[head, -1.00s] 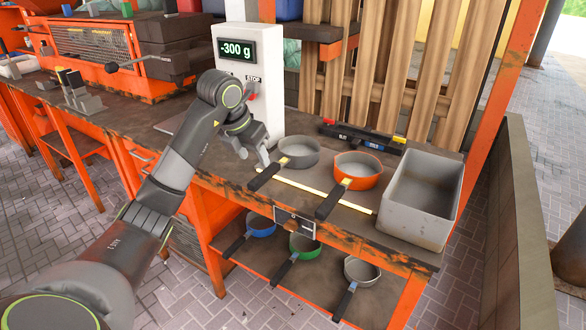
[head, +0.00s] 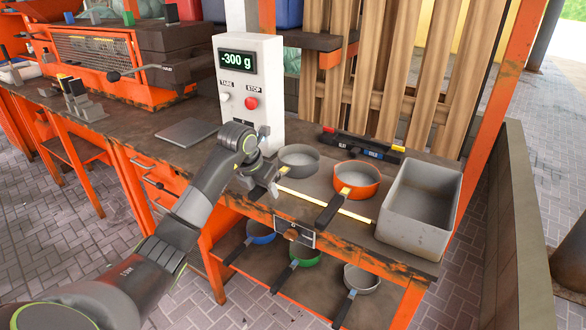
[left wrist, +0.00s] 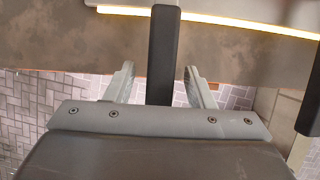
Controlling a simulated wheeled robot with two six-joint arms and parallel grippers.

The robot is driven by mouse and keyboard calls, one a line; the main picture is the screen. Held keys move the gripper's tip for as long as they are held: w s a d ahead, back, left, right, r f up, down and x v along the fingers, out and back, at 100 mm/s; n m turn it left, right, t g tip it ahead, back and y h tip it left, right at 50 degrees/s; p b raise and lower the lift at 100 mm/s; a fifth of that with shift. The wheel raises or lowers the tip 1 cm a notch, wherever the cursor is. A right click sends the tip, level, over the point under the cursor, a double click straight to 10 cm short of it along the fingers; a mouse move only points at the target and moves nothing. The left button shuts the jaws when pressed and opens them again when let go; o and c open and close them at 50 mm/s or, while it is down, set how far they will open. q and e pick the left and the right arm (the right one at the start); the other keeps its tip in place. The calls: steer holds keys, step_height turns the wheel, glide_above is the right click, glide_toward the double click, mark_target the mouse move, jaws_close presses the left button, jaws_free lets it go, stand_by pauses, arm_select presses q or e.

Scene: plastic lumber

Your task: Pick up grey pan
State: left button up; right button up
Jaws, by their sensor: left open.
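A grey pan (head: 299,160) sits on the worktop beside an orange pan (head: 357,180). Its dark handle is mostly hidden behind my left gripper (head: 262,186) in the head view. In the left wrist view the dark handle (left wrist: 165,50) runs between the two open fingers of my left gripper (left wrist: 161,88), with a gap on each side. A second grey pan (head: 362,276) lies on the lower shelf, next to a green pan (head: 304,250) and a blue pan (head: 261,233). My right gripper is out of view.
A white scale box reading -300 g (head: 250,85) stands behind my left gripper. A grey bin (head: 420,205) is at the right end of the worktop. A lit yellow strip (head: 325,205) runs along the front, and a black rack (head: 362,146) lies behind the pans.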

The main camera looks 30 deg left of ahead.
arm_select(q)
steer(key=shift+r, duration=0.1)
jaws_close()
